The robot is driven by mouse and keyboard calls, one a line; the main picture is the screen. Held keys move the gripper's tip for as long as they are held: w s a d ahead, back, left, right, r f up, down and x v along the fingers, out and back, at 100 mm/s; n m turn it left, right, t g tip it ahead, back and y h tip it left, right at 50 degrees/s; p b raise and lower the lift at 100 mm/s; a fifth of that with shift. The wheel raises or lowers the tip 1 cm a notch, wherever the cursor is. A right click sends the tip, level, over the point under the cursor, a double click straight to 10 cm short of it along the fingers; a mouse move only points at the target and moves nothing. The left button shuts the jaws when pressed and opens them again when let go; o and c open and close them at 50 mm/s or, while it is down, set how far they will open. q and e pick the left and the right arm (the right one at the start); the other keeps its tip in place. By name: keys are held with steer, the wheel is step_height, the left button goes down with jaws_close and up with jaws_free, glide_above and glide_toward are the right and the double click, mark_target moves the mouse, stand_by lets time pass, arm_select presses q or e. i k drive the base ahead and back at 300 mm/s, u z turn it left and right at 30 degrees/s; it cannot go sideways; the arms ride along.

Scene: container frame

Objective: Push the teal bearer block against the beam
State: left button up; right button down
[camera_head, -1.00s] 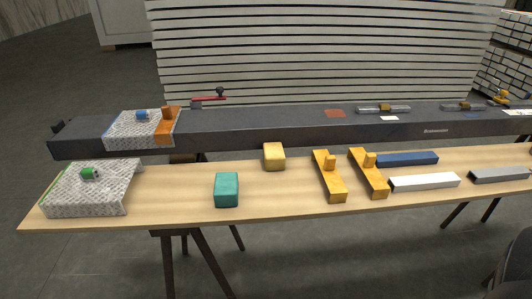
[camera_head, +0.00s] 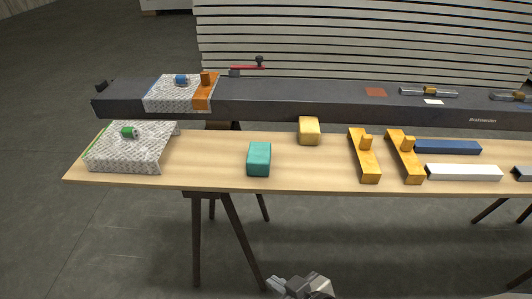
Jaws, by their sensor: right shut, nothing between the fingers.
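The teal bearer block (camera_head: 259,159) stands on the wooden bench, left of the middle, with a strip of bare wood between it and the beam. The dark grey beam (camera_head: 300,104) runs along behind the bench top. A yellow block (camera_head: 309,131) stands near the beam, behind and right of the teal block. My right gripper (camera_head: 272,284) shows at the bottom edge, in front of and below the bench, well apart from the teal block. It is shut and empty. My left gripper is not in view.
The wooden bench (camera_head: 215,170) holds a grey textured plate (camera_head: 125,155) with a green part at left. Two orange-yellow clamps (camera_head: 364,160), a blue bar (camera_head: 447,147) and a white bar (camera_head: 463,172) lie at right. An orange stop (camera_head: 206,92) sits on the beam.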

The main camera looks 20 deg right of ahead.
mark_target(258, 163)
steer(key=k, duration=0.5)
steer(key=z, duration=1.05)
steer(key=i, duration=0.8)
steer(key=u, duration=1.85)
